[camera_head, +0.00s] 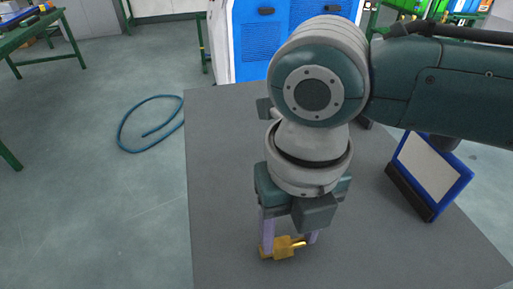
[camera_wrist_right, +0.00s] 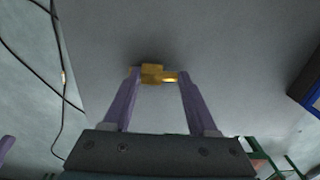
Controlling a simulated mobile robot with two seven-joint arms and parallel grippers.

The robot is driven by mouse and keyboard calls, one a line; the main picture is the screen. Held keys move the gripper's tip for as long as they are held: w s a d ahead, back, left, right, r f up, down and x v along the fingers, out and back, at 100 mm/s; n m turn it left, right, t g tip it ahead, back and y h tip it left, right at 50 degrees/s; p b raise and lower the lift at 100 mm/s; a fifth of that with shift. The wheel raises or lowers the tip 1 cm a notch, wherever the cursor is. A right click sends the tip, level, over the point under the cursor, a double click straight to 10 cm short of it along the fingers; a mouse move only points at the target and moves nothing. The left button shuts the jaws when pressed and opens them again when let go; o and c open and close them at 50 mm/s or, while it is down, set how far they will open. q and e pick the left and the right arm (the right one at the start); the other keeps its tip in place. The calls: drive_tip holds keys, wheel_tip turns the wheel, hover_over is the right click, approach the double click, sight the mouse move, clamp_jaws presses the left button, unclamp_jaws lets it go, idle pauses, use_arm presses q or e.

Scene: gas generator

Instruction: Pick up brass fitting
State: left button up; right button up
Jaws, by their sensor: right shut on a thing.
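The brass fitting (camera_head: 283,248) is at the near part of the grey table (camera_head: 222,180) in the head view. My right gripper (camera_head: 290,243) points down at it, with one purple finger on each side of the fitting. The right wrist view shows the fitting (camera_wrist_right: 152,74) between the two fingertips of my right gripper (camera_wrist_right: 160,80), which is shut on it. I cannot tell whether the fitting still touches the tabletop.
A blue-framed panel on a dark stand (camera_head: 430,175) is at the right of the table. A blue and white machine (camera_head: 258,45) stands behind the table. A blue hose (camera_head: 135,148) lies on the floor to the left. The table's left side is clear.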

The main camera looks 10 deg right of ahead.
clamp_jaws()
drive_tip(key=shift+r, duration=0.1)
wheel_tip(320, 180, up, 20)
drive_tip(key=p, duration=0.3)
wheel_tip(320, 180, up, 7)
drive_tip(key=m+p, duration=0.4)
drive_tip(key=m, duration=1.3)
hover_over(290, 238)
drive_tip(key=w+d, duration=0.1)
drive_tip(key=d, duration=0.3)
drive_tip(key=d+r+m+p, duration=0.4)
drive_tip(key=r+m, duration=0.4)
drive_tip(key=m, duration=1.1)
drive_tip(key=s+r+p, duration=0.2)
drive_tip(key=r+p, duration=1.6)
drive_tip(key=s+r+p, duration=0.3)
drive_tip(key=r+p, duration=1.4)
drive_tip(key=p, duration=0.2)
drive_tip(key=shift+r, duration=0.4)
